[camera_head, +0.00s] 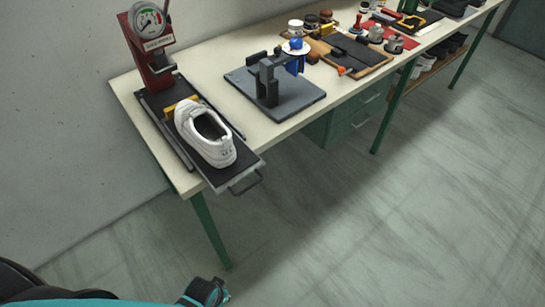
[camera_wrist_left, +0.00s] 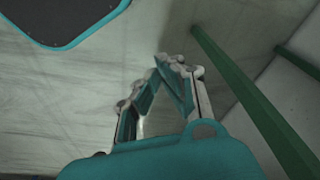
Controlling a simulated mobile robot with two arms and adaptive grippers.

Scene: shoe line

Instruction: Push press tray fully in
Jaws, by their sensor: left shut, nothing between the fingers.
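The press tray (camera_head: 235,175) is a dark flat slide with a wire handle (camera_head: 246,184), pulled out past the front edge of the table. A white shoe (camera_head: 205,137) sits on it, toe toward the press. The red sole press (camera_head: 150,45) with a round gauge (camera_head: 147,19) stands at the back, at the far end of the tray's rails. A yellow piece (camera_head: 181,104) lies between shoe and press. My left gripper (camera_wrist_left: 170,62) is shut and empty in the left wrist view, over the floor, apart from the tray. My right gripper is not seen.
The table (camera_head: 130,88) has green legs (camera_head: 210,232). A grey plate (camera_head: 295,98) with a dark clamp stands right of the tray. Boards, jars and tools (camera_head: 355,50) fill the table farther right. The floor (camera_head: 330,220) in front is clear.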

